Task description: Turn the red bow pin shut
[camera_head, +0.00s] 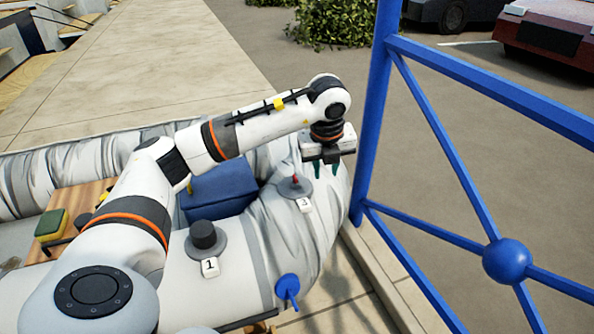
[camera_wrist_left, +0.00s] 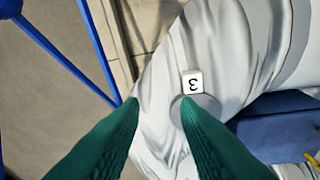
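The red bow pin (camera_head: 295,181) is a small upright red piece on a grey round base (camera_head: 296,188) on the inflatable tube, with a white tag "3" (camera_head: 305,205) beside it. My left gripper (camera_head: 326,171) points down just right of the pin, with its green fingers apart and nothing between them. In the left wrist view, the tag (camera_wrist_left: 193,82) shows upside down. The grey base (camera_wrist_left: 207,104) is partly behind the right-hand finger, and the red pin is hidden there. My right gripper is not in view.
A black knob (camera_head: 203,235) with tag "1" and a blue fitting (camera_head: 287,290) sit on the tube. A blue box (camera_head: 220,190) lies inside the boat. A blue metal frame (camera_head: 373,120) rises close to the right of my left gripper.

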